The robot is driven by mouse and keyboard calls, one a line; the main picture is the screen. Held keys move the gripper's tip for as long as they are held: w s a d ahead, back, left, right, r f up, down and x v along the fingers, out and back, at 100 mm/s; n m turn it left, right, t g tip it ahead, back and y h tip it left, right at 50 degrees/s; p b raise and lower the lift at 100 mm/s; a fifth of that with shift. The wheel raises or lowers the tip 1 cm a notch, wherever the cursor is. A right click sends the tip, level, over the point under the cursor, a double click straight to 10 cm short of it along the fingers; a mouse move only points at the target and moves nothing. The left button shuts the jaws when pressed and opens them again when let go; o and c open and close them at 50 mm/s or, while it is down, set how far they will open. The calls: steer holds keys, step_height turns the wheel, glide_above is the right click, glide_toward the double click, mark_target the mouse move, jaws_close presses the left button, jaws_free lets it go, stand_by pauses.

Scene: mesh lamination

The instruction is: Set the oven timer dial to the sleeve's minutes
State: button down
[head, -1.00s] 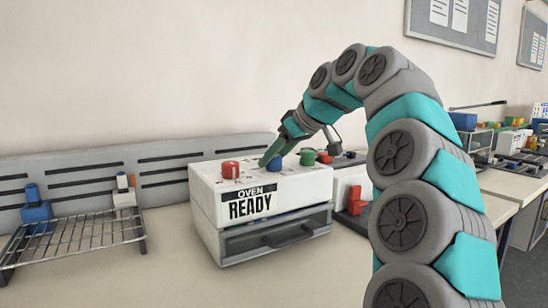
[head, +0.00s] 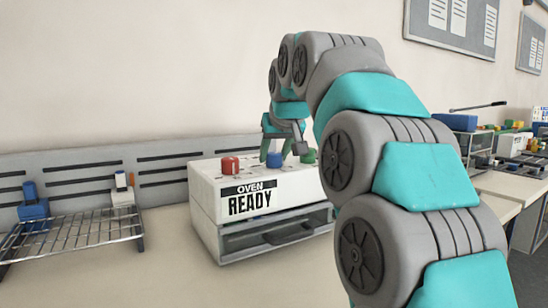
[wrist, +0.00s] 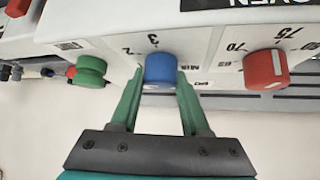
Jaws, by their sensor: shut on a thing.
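The white oven (head: 204,191) reads "OVEN READY" on its front. The blue timer dial (head: 274,160) stands on its top between a red dial (head: 230,165) and a green knob (head: 308,156). My gripper (head: 275,156) points down over the blue dial. In the wrist view, my gripper (wrist: 160,82) has its green fingers on both sides of the blue dial (wrist: 160,66) and is shut on it. A "3", a "2" and "MIN" are printed around it. The dial's pointer setting is not clear. I cannot make out a sleeve.
A wire rack (head: 75,240) with a blue block (head: 33,209) stands at the left. My arm blocks the view right of the oven. Other equipment (head: 488,142) sits on the far right bench. The counter before the oven is clear.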

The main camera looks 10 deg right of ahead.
steer(key=shift+m+h, duration=1)
steer(key=shift+m, duration=0.2)
steer(key=shift+c, duration=1.9)
jaws_free()
steer(key=v, duration=0.7)
steer(key=shift+s+a+r, duration=0.1)
steer(key=shift+s+r, duration=0.15)
steer(key=shift+r, duration=0.05)
